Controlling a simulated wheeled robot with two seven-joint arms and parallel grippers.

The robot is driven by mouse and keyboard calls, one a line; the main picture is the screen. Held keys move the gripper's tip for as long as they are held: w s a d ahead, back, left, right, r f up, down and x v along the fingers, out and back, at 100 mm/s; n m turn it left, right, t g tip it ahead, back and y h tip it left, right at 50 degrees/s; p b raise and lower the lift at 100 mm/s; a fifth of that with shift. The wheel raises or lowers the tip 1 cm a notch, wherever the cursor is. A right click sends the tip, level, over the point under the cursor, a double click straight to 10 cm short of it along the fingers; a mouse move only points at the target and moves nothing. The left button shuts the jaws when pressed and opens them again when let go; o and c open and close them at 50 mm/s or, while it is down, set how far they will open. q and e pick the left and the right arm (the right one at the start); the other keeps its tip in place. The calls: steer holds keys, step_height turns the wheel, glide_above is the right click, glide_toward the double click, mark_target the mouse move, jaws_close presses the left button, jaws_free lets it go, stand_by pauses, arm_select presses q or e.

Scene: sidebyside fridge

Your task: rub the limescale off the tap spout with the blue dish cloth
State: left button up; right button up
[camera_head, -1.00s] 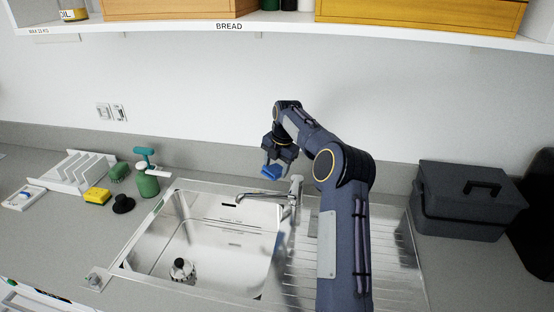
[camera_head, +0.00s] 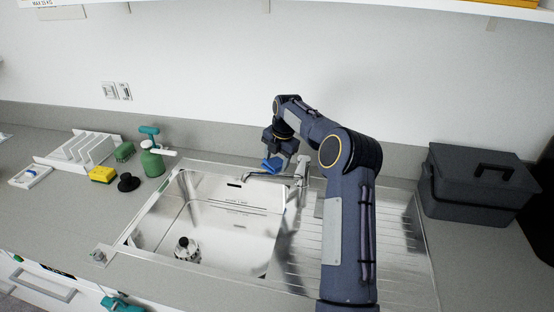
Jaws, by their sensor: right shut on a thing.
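The chrome tap (camera_head: 301,172) stands at the back right of the sink basin, its spout (camera_head: 256,174) reaching left over the basin. My right gripper (camera_head: 275,158) is shut on the blue dish cloth (camera_head: 271,165), which shows as a small blue patch under the fingers. The cloth is just above or behind the spout; I cannot tell whether it touches. Limescale on the spout is too small to make out.
The sink basin (camera_head: 190,215) holds a small dark-and-white item (camera_head: 186,248). Left of it stand a green spray bottle (camera_head: 152,162), a black plug (camera_head: 128,182), a yellow sponge (camera_head: 102,174) and a white rack (camera_head: 80,150). A dark grey box (camera_head: 470,190) stands right of the drainer.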

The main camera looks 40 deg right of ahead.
mark_target(265, 160)
steer(key=shift+w+a+f+b, duration=0.1)
steer(key=shift+a+f+b, duration=0.1)
steer(key=shift+f+b, duration=0.25)
steer(key=shift+a+f+b, duration=0.2)
steer(key=shift+f+b, duration=0.05)
steer(key=shift+f, duration=0.25)
stand_by(0.5)
